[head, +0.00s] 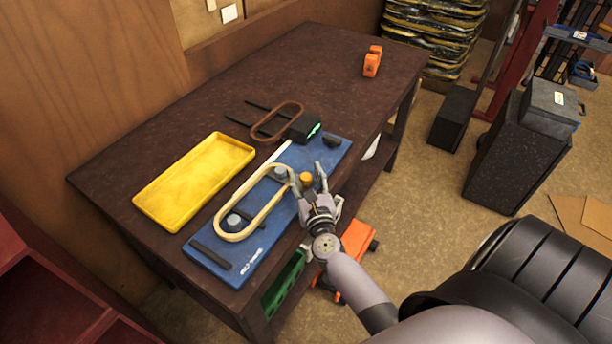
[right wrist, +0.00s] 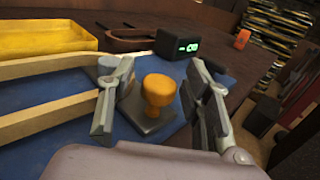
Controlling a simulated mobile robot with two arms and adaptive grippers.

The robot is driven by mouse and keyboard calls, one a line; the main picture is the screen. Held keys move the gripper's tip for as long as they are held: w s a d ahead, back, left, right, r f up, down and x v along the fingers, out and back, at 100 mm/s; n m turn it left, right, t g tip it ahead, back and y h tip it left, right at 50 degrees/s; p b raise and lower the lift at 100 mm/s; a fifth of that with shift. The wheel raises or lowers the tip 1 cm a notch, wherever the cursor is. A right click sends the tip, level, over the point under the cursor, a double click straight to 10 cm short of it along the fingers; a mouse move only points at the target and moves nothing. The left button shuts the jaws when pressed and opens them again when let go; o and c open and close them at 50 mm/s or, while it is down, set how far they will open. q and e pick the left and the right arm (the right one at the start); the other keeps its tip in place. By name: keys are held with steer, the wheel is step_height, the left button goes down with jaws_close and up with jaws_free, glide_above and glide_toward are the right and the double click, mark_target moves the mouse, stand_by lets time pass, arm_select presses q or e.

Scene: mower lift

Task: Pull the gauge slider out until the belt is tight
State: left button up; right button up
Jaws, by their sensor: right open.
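The blue gauge board (head: 213,244) lies on the dark table. A cream belt (head: 226,235) loops around two grey pulleys on it, one (head: 234,221) at the near left and one (head: 280,173) towards the slider. The slider is a dark block with an orange knob (head: 306,178); the knob also shows in the right wrist view (right wrist: 159,90). My right gripper (head: 307,176) is open, its fingers on either side of the knob, with gaps visible in the right wrist view. A black display box (head: 305,127) with green digits stands behind the board. My left gripper is not in view.
A yellow tray (head: 192,182) lies left of the board. A brown belt loop (head: 277,121) lies behind it near two dark rods. An orange object (head: 372,61) stands at the table's far end. The table's right edge is close to the board.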

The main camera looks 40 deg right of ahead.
steer(key=v, duration=1.2)
steer(key=shift+f, duration=0.1)
